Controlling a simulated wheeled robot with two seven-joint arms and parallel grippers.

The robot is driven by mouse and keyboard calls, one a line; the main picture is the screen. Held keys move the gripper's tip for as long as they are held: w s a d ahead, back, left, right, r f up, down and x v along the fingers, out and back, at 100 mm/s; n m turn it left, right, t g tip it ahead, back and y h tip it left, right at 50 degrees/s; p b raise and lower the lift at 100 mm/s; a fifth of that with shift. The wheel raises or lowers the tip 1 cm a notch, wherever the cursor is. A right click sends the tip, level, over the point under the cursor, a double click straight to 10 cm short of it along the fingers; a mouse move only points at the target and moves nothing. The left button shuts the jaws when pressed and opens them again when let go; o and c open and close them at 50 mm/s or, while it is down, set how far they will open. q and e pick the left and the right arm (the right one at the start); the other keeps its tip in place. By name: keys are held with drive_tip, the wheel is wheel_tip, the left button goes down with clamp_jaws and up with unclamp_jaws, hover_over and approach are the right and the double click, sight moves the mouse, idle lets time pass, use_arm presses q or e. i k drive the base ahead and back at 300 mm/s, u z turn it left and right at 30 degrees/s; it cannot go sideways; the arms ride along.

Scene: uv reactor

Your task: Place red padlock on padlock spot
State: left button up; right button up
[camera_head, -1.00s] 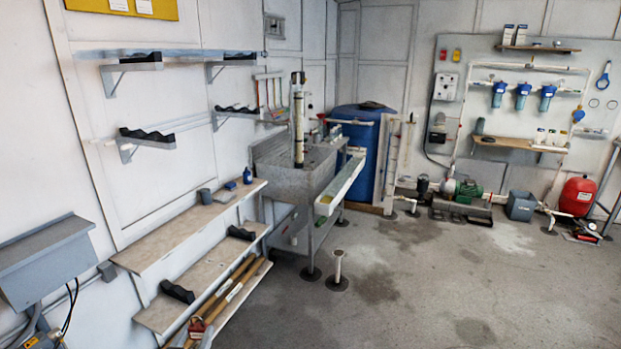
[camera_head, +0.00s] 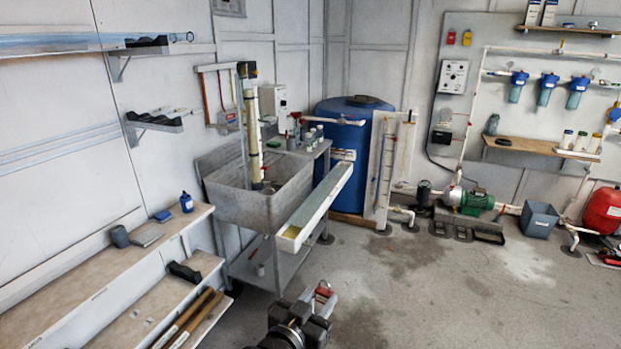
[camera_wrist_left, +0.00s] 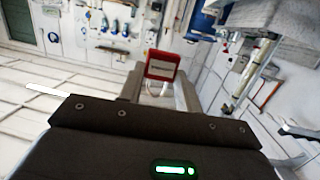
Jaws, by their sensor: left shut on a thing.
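The red padlock (camera_wrist_left: 161,66) is between the two fingertips of my left gripper (camera_wrist_left: 160,82) in the left wrist view. I cannot make out which place is the padlock spot. My right gripper is not in view.
A grey sink (camera_head: 258,200) with a white trough (camera_head: 315,207) stands ahead. Wooden shelves (camera_head: 95,278) are at left. A blue tank (camera_head: 345,150), a green pump (camera_head: 476,201) and a grey bin (camera_head: 540,219) line the back.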

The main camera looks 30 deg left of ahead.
sight(135, 254)
drive_tip(key=u, duration=0.15)
drive_tip(key=i, duration=1.8)
drive_tip(key=u, duration=1.45)
drive_tip(key=i, duration=1.2)
drive_tip(key=u, duration=1)
